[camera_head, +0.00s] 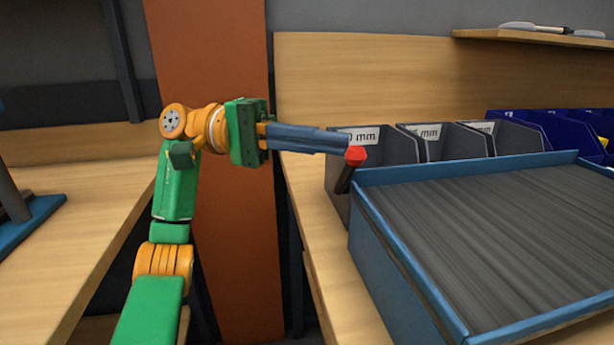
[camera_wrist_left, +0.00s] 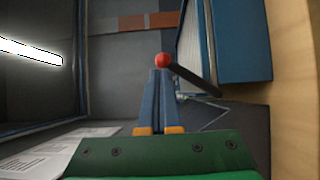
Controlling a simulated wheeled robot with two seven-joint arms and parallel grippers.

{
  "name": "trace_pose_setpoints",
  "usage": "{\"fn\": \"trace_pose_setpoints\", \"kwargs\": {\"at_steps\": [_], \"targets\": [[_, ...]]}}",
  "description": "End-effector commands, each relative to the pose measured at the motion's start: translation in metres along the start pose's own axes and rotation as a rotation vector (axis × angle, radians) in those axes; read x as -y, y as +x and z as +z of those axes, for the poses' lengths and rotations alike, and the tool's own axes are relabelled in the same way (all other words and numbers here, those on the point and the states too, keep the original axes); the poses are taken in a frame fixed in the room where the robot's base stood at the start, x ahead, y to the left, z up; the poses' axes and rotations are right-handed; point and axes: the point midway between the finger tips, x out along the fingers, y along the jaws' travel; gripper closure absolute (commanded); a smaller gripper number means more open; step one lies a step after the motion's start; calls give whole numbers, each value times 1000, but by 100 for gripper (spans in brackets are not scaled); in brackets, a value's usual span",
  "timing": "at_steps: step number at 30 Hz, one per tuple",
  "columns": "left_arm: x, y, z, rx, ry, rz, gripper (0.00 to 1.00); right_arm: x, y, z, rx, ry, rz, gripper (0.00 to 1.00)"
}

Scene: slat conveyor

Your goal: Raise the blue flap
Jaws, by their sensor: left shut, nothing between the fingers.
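My left gripper (camera_head: 344,146) is shut and empty, its blue-grey fingers pointing right. The fingertips are at or very near a red knob (camera_head: 356,155) on a short dark lever (camera_head: 344,180) at the left of the slat conveyor (camera_head: 355,245). In the left wrist view the knob (camera_wrist_left: 162,59) shows just beyond the closed fingertips (camera_wrist_left: 162,72), and the lever (camera_wrist_left: 200,80) slants down to the right. I cannot tell whether they touch. The conveyor has blue edges and sides; I cannot make out which part, if any, is the blue flap. My right gripper is not in view.
Grey bins (camera_head: 380,150) with labels stand behind the conveyor, close to my fingers. Blue bins (camera_head: 530,130) are farther right. A wooden shelf (camera_head: 540,38) is above them. A wooden table (camera_head: 70,235) lies at left, with a gap between it and the conveyor's table.

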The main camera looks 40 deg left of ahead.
Motion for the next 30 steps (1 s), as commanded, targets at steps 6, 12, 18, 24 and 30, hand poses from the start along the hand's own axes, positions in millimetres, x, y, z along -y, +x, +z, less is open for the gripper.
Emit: {"fn": "trace_pose_setpoints", "kwargs": {"at_steps": [6, 12, 18, 24, 30], "targets": [[-1, -13, -1, -4, -2, 0, 100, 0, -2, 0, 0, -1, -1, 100], [-3, -50, 0, -2, -1, 3, 100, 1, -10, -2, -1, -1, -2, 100], [-1, -70, 0, -1, -1, 1, 100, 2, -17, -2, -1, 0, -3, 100], [0, -72, 0, 0, 0, 1, 100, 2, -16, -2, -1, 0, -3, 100], [0, -72, 0, 0, 0, 1, 100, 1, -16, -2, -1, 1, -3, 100]]}}
